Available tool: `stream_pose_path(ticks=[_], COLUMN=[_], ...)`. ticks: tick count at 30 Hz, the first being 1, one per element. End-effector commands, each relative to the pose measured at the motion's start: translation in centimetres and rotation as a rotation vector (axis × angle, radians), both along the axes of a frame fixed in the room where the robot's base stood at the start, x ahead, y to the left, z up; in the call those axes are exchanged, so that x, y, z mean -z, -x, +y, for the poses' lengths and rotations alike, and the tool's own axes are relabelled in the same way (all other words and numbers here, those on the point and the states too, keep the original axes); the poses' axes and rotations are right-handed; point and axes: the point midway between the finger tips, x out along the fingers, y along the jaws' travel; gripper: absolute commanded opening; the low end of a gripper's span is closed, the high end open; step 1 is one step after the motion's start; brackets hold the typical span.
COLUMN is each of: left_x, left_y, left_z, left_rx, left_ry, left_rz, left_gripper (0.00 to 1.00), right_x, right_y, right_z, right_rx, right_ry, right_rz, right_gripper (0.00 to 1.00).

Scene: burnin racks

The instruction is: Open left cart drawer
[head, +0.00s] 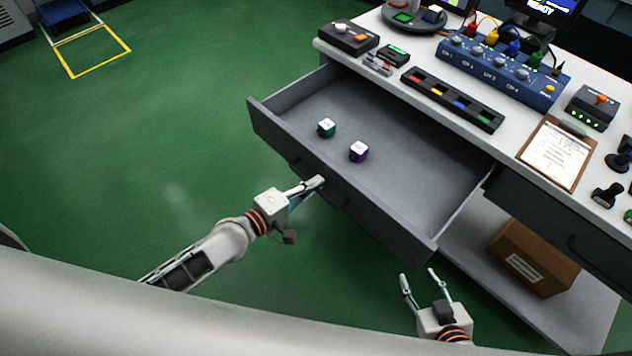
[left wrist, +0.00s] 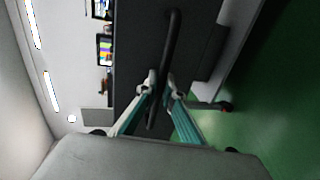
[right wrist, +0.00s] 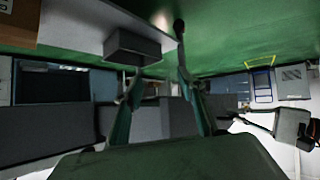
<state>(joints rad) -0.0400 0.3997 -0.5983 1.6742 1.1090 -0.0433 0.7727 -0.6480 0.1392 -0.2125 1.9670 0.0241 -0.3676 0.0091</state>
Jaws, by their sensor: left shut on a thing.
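The left cart drawer (head: 395,150) stands pulled well out from the cart, with its grey inside showing. Two small cubes lie in it: a teal and white one (head: 326,128) and a purple and white one (head: 358,151). My left gripper (head: 314,184) is at the middle of the drawer front, shut on the dark bar handle (left wrist: 172,45), which passes between its fingers in the left wrist view. Part of the handle is hidden by the fingers. My right gripper (head: 424,276) is open and empty, apart from the drawer, below its near right corner.
The cart top (head: 440,90) holds a blue channel box (head: 500,70), a black strip with coloured marks (head: 452,98) and a clipboard (head: 555,152). A second drawer (head: 560,225) is closed at the right. A cardboard box (head: 532,258) sits on the lower shelf. Green floor at left is clear.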

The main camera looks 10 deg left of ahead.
Motion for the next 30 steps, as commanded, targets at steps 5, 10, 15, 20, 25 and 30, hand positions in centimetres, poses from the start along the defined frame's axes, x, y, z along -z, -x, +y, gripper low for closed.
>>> stream_pose_path(ticks=[5, 10, 15, 20, 25, 30], left_x=[0.1, 0.1, 0.0, -0.1, -0.5, -1.2], left_y=[0.1, 0.1, 0.0, 0.6, 2.8, 5.6], left_z=[-0.1, -0.1, 0.0, 0.4, 1.9, 4.0], left_rx=[0.002, 0.001, 0.001, 0.001, 0.002, 0.002], left_ry=[-0.001, -0.001, 0.000, -0.001, -0.004, -0.003], left_rz=[0.002, 0.002, 0.001, 0.000, 0.002, 0.004], left_gripper=[0.00, 0.14, 0.14, 0.14, 0.14, 0.14], right_x=[0.0, 0.2, 0.5, 0.5, 0.4, 0.3], right_y=[0.0, 0.1, 0.3, 0.3, 0.2, 0.2], right_z=[0.0, -0.1, -0.1, -0.2, -0.1, -0.1], right_rx=[0.000, 0.000, -0.001, -0.001, -0.001, -0.001], right_ry=[0.000, 0.001, 0.004, 0.006, 0.004, 0.002], right_rz=[0.001, 0.004, 0.008, 0.009, 0.007, 0.007], right_gripper=[0.40, 0.40, 0.40, 0.40, 0.40, 0.40])
